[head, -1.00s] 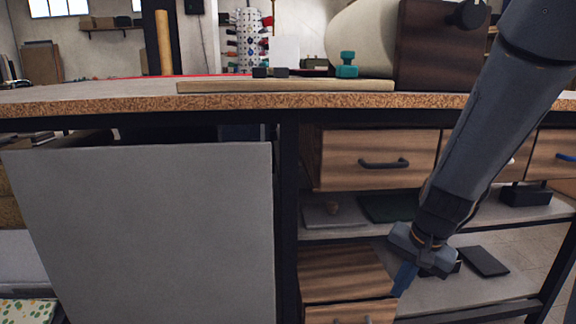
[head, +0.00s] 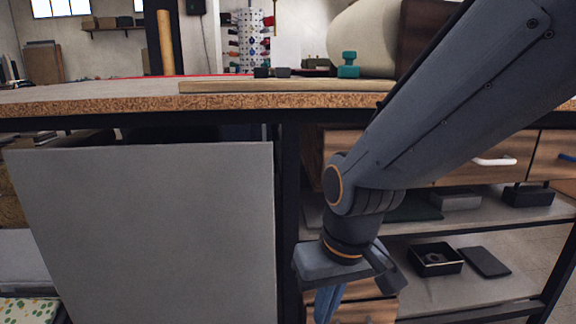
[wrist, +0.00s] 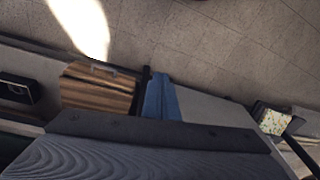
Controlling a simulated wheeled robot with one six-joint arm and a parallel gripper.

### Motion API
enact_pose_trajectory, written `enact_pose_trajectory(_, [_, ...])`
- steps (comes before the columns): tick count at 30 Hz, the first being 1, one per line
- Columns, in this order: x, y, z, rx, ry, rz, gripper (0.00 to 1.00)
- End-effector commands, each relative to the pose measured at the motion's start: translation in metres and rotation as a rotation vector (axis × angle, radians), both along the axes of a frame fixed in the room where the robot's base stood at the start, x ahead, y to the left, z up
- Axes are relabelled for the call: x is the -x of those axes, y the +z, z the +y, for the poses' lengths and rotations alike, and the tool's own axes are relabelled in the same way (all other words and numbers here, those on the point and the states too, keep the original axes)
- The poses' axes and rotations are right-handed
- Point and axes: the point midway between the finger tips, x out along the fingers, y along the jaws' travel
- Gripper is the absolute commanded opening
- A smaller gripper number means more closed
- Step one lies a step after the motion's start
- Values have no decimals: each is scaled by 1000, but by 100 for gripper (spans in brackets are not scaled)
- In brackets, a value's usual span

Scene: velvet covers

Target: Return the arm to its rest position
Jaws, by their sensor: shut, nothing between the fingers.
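My gripper (head: 327,304) hangs below my bent wrist in front of the bench, left of the lower shelf and near the dark upright post. Its blue fingers point down and lie close together, with nothing between them. In the wrist view the blue fingers of my gripper (wrist: 161,98) are side by side over the tiled floor, right of a wooden drawer front. My forearm crosses the right half of the head view and hides part of the drawers and the bench edge.
A large grey panel (head: 140,235) stands left of my gripper. The lower wooden drawer unit (head: 370,312) is close behind it. A black open box (head: 436,262) and a dark flat slab (head: 486,262) lie on the lower shelf. Open tiled floor (wrist: 215,50) shows in the wrist view.

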Motion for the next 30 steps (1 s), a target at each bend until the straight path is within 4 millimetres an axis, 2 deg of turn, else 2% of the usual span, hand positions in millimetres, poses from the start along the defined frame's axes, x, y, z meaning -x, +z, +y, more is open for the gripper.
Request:
enact_pose_trajectory(1, [11, 6, 13, -6, 37, 8, 0])
enact_pose_trajectory(6, [39, 18, 39, -20, 119, 37, 0])
enact_pose_trajectory(18, [93, 38, 74, -39, 264, 90, 0])
enact_pose_trajectory(30, [87, 68, 59, -24, 203, 93, 0])
